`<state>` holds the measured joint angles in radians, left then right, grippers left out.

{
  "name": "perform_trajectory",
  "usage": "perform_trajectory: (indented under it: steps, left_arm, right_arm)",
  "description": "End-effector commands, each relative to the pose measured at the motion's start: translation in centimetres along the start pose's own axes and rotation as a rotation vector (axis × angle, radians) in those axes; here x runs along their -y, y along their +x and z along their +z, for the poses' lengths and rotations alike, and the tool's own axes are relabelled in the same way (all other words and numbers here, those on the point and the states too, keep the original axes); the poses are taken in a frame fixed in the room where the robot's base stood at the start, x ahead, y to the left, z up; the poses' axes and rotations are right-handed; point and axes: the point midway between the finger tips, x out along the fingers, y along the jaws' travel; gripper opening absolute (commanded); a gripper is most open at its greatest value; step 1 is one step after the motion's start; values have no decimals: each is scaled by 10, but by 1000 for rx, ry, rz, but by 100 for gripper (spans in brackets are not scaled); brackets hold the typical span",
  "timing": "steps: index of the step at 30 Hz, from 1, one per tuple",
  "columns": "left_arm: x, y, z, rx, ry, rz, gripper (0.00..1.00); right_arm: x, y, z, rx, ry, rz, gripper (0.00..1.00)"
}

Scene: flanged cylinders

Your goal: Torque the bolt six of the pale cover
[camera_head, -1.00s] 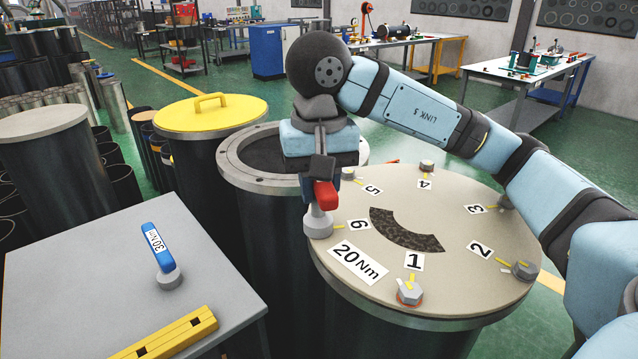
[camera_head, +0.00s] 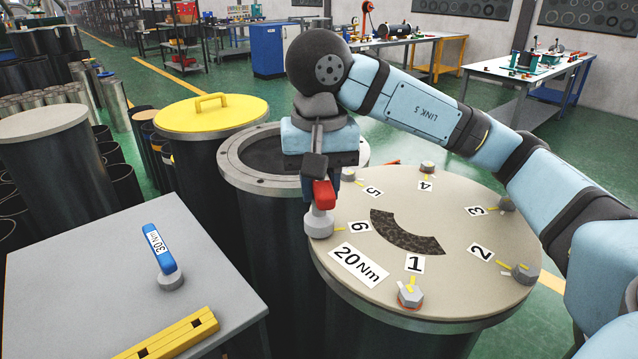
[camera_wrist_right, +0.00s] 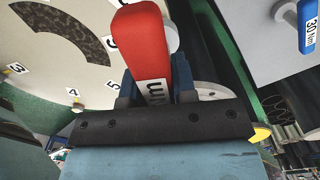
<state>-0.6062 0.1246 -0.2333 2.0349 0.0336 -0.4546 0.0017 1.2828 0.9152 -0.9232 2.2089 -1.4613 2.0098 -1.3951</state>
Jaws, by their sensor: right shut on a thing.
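The pale cover (camera_head: 455,240) is a round disc with numbered bolts, a dark arc patch and a "20 Nm" label (camera_head: 358,263). My right gripper (camera_head: 322,180) is shut on a red-handled wrench (camera_head: 325,194). The wrench's grey round head (camera_head: 319,223) sits at the cover's left edge beside label 6 (camera_head: 359,227) and hides bolt six. In the right wrist view the red handle (camera_wrist_right: 142,45) stands between the fingers, its label partly showing "Nm". Bolt one (camera_head: 410,295) has an orange-red ring at its base. My left gripper is not in view.
A blue 30 Nm wrench (camera_head: 160,250) stands on a grey table (camera_head: 95,265) at left, near a yellow bar (camera_head: 170,338). An open flanged cylinder (camera_head: 235,165) and a yellow-lidded cylinder (camera_head: 212,115) stand behind. My right arm passes above the cover's right side.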

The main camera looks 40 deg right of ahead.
Motion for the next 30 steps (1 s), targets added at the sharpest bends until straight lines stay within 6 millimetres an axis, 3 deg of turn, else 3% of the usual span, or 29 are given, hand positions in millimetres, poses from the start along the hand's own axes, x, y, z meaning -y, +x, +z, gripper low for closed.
perform_trajectory:
  steps: [30]
  left_arm:
    - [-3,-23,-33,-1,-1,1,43]
  right_arm:
    - [0,-56,-1,-4,3,-3,0]
